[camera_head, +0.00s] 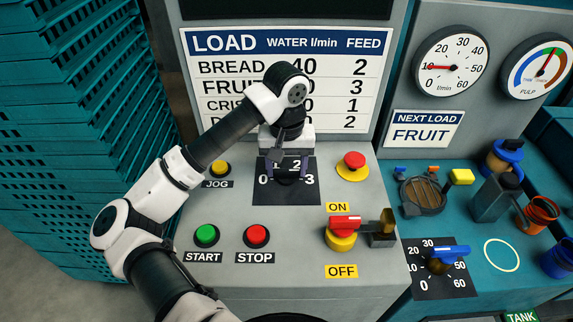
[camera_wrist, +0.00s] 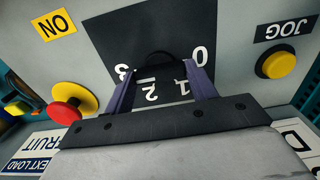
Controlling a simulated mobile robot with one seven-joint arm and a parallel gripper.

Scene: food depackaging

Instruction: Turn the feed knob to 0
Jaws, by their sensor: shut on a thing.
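The feed knob (camera_head: 286,178) is a dark knob on a black dial plate (camera_head: 263,192) marked 0 to 3, on the grey panel in the head view. My gripper (camera_head: 288,170) reaches down over it from behind, its purple fingers on either side, shut on the knob. In the wrist view my gripper (camera_wrist: 162,80) straddles the dark feed knob (camera_wrist: 157,62), with the digits of the dial plate (camera_wrist: 115,30) around it. The knob is black on black and partly hidden, so I cannot tell which digit it points at.
The yellow JOG button (camera_head: 219,167) is left of the dial, and a red stop button (camera_head: 353,160) is right. In front are the green START button (camera_head: 206,234), red STOP button (camera_head: 256,235) and red ON/OFF handle (camera_head: 343,222). The load board (camera_head: 200,110) stands behind.

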